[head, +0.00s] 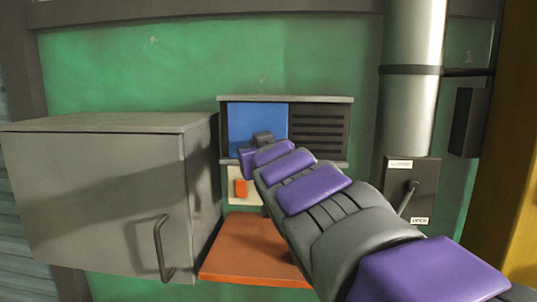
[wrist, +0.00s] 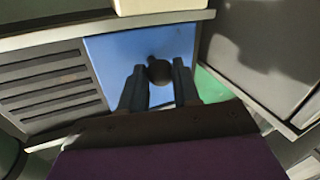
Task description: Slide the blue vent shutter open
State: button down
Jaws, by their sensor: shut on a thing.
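The blue vent shutter (head: 255,118) covers the left half of a framed vent on the green wall, and the dark louvres (head: 320,125) on the right half are uncovered. In the wrist view the shutter (wrist: 115,52) fills the space beside the louvres (wrist: 45,88). Its round dark knob (wrist: 159,70) sits between the two fingers of my gripper (wrist: 160,84). The gripper is shut on the knob. In the head view my gripper (head: 262,141) is at the shutter's lower right, and my arm hides part of the vent's lower frame.
A grey cabinet (head: 100,190) with a bar handle juts out at left, close to the vent. An orange shelf (head: 250,250) and an orange switch (head: 241,188) are below. A metal pipe (head: 410,90) and a lever box (head: 410,190) stand at right.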

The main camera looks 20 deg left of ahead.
jog(key=shift+d, duration=0.25)
jog(key=c, duration=0.8)
grip_release()
jog(key=shift+d, duration=0.2)
jog(key=shift+a, duration=0.15)
jog(key=shift+f, duration=0.1)
jog(key=b+v, duration=0.2)
jog(key=v, duration=1.5)
jog(key=shift+b, duration=0.3)
jog(key=shift+f, duration=0.1)
